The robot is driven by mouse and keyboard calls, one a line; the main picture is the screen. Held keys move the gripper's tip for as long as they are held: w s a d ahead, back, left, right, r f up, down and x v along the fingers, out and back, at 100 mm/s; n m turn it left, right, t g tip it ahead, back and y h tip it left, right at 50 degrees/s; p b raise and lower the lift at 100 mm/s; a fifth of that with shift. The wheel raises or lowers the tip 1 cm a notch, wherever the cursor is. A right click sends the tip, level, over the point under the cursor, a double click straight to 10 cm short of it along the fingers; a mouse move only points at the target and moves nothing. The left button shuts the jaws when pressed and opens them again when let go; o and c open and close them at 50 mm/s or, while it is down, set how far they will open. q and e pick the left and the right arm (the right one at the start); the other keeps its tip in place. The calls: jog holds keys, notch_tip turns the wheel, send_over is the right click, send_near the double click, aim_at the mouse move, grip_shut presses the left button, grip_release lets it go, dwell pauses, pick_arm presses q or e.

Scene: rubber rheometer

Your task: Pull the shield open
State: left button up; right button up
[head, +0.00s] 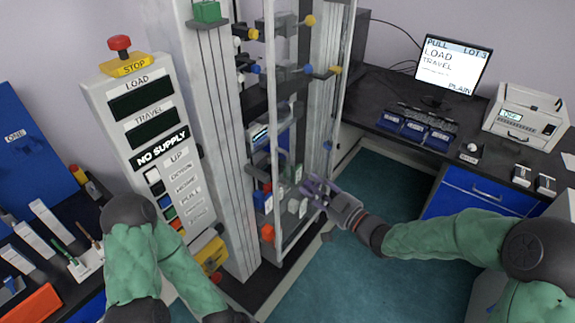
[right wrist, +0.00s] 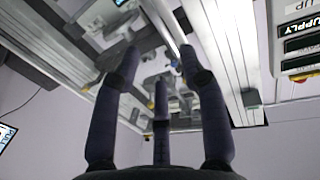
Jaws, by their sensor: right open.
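The shield is a clear panel in a thin pale frame (head: 343,90) on the front of the tall test machine. It looks shut across the machine's working space, though its clear face is hard to make out. My right gripper (head: 312,187) is open and empty, with its fingers close to the shield's lower right part. I cannot tell if they touch it. In the right wrist view the three spread fingers (right wrist: 160,85) point toward the machine, with nothing between them. My left arm is at the lower left; its gripper is out of the head view.
The control panel (head: 122,88) with a red stop button (head: 119,43) stands left of the machine. A dark bench (head: 372,98) on the right holds a monitor (head: 452,66), blue bins (head: 412,131) and a printer-like box (head: 525,115). Teal floor (head: 375,190) is clear between.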

jog(key=b+x, duration=0.1)
jog(key=x, duration=0.9)
jog(key=shift+w+a, duration=0.1)
jog(key=shift+w, duration=0.05)
jog(key=shift+c, duration=0.3)
grip_shut()
